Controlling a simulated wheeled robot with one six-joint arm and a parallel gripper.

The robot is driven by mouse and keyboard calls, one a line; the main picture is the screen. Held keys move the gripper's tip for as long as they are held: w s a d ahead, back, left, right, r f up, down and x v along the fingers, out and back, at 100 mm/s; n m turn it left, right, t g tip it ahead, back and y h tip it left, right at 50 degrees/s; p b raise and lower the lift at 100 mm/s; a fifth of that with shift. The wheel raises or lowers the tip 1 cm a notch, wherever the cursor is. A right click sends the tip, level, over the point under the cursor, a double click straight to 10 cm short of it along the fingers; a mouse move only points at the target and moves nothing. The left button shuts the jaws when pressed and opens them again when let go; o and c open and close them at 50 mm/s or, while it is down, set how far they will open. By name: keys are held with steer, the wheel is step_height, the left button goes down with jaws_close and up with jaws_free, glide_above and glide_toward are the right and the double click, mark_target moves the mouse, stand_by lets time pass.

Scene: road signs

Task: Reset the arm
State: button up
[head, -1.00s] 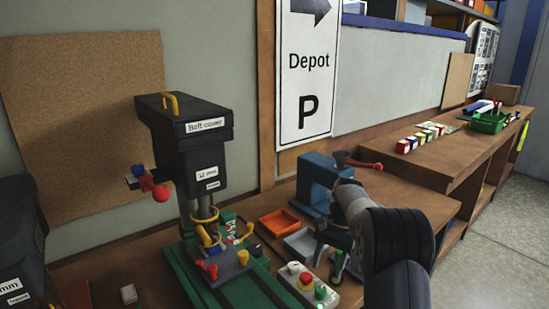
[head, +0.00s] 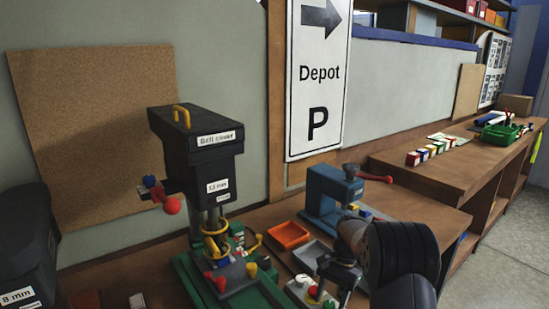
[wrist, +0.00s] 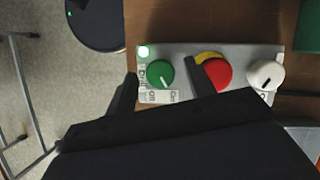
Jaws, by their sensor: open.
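My gripper (head: 335,281) hangs at the lower middle of the head view, at the end of my dark arm. In the wrist view my gripper (wrist: 160,92) is open, with its two dark fingers apart and nothing between them but the panel beyond. That grey control panel (head: 303,290) carries a green knob (wrist: 160,74), a red button (wrist: 217,74) on a yellow base and a white knob (wrist: 264,74). The left finger is beside the panel's left end, and the right finger overlaps the red button in the picture. I cannot tell whether either touches.
A drill press (head: 195,160) on a green base stands left of my gripper. A blue vise-like tool (head: 330,195), an orange tray (head: 288,235) and a grey tray (head: 313,253) lie behind it. Floor (wrist: 45,75) shows past the bench's left edge in the wrist view.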

steer(key=b+v, duration=0.1)
steer(key=v, duration=1)
steer(key=p+x, duration=0.1)
steer(key=x, duration=1)
steer(key=shift+s+a+f, duration=0.1)
steer(key=shift+s+f, duration=0.05)
steer(key=shift+f, duration=0.05)
steer(key=shift+m, duration=0.5)
steer(key=m+t+b, duration=0.1)
steer(key=m, duration=0.1)
steer(key=m+y+b, duration=0.1)
steer(key=m, duration=0.2)
steer(key=shift+t, duration=0.4)
steer(key=m+t+b, duration=0.1)
steer(key=m, duration=0.2)
steer(key=m+t+b, duration=0.1)
steer(key=m+b, duration=0.1)
steer(key=shift+s+m+y+b, duration=0.2)
steer(key=shift+m+y+b, duration=0.1)
steer(key=shift+m, duration=0.1)
steer(key=v, duration=1)
steer(key=shift+d+r, duration=0.25)
steer(key=shift+d, duration=0.05)
steer(key=shift+s+a, duration=0.1)
steer(key=shift+s, duration=0.05)
